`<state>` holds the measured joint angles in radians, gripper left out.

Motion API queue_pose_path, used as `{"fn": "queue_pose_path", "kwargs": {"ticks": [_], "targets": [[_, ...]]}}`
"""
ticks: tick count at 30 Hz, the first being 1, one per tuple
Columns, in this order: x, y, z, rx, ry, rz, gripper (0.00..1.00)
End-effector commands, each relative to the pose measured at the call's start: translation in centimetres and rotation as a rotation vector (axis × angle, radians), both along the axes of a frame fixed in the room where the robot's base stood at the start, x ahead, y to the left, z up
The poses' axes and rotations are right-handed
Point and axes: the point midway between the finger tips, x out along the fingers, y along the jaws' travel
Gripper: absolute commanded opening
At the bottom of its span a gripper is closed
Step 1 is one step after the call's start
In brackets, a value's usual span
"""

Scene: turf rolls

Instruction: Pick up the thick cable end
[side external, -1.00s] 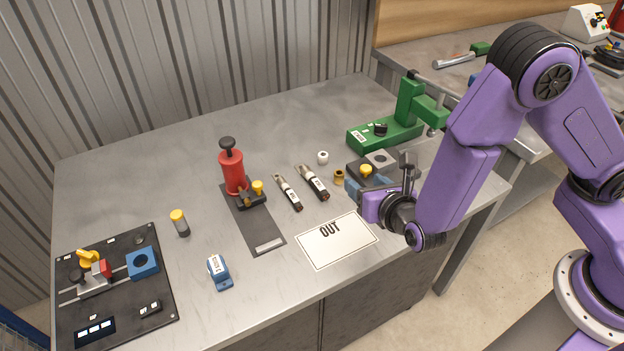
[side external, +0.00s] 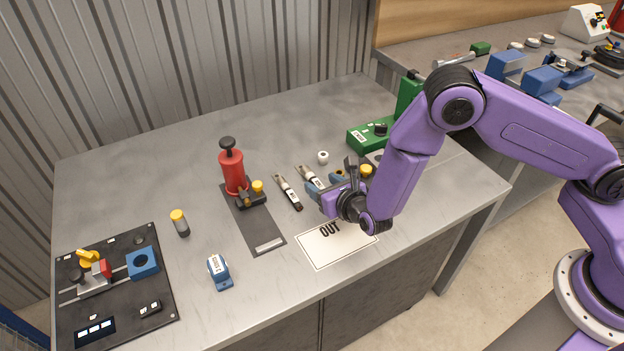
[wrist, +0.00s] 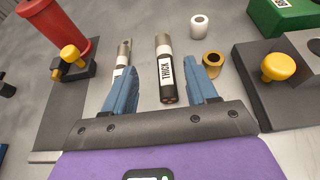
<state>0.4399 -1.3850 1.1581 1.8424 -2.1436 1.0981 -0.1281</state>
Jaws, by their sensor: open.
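The thick cable end (side external: 306,172) lies on the grey bench, partly hidden by my gripper in the side external view. In the wrist view the thick cable end (wrist: 166,72) is dark with a metal tip and a label reading THICK. My gripper (side external: 331,176) is open and empty, close to the cable end. In the wrist view its two blue fingers show to the left and right of the cable end, which lies in the gap between them; I cannot tell how high they are above the bench.
A second, slimmer cable end (side external: 288,192) lies just left of it, near my left finger in the wrist view. A white ring (wrist: 199,26) and a brass ring (wrist: 212,64) lie to the right. A red cylinder tool (side external: 232,172) stands left. An OUT card (side external: 318,252) lies in front.

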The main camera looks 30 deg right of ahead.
Motion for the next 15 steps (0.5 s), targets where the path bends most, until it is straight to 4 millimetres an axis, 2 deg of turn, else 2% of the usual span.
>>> {"fn": "queue_pose_path", "kwargs": {"ticks": [8,15], "targets": [[1.5,-0.2,-0.9,0.0,0.0,-0.002,0.57],[4.2,-0.5,-2.4,0.001,-0.001,-0.002,0.57]]}}
